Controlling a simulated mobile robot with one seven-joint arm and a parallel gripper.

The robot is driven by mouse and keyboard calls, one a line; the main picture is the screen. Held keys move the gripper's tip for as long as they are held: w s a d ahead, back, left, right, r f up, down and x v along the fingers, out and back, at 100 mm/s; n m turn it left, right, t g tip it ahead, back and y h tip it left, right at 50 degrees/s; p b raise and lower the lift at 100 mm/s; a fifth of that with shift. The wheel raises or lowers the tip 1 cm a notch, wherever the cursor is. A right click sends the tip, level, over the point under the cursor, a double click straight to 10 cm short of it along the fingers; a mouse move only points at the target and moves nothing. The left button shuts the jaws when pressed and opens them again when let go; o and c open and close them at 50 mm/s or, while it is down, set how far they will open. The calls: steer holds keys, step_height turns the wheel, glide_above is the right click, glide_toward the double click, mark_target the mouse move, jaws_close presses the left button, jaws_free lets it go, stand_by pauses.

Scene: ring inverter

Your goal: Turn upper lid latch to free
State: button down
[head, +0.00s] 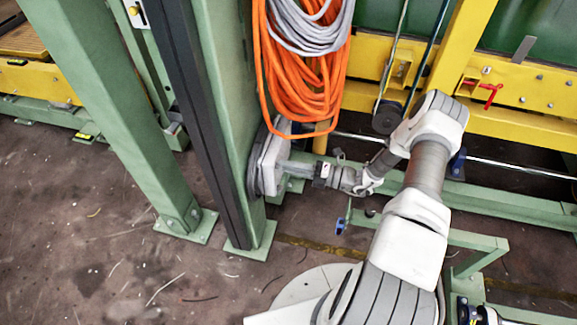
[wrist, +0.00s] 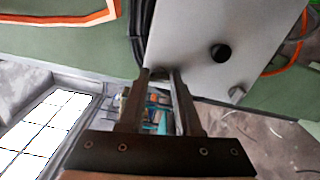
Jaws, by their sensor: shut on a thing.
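A light grey box with a flat lid (head: 267,165) is mounted on the side of a green post. Its lid (wrist: 195,50) fills the upper middle of the wrist view. My gripper (head: 290,168) reaches the lid from the right in the head view. In the wrist view my gripper (wrist: 161,74) has its fingertips at the lid's edge, shut on a small dark piece that looks like a lid latch; the fingers mostly hide it, and its turn angle cannot be told. A black round knob (wrist: 221,53) and a grey knob (wrist: 237,93) stand apart from the fingers.
Orange hose coils (head: 300,75) and a grey cable (head: 308,25) hang just above the box. A green post (head: 110,95) stands at the left. A yellow beam (head: 520,85) with a red handle (head: 491,95) runs behind my arm. Open floor (head: 90,245) lies at lower left.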

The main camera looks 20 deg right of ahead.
steer(key=shift+s+f+m, duration=0.1)
steer(key=shift+m, duration=0.7)
steer(key=c, duration=0.6)
jaws_free()
steer(key=shift+d, duration=0.1)
steer(key=p+v, duration=0.2)
steer(key=v, duration=1.5)
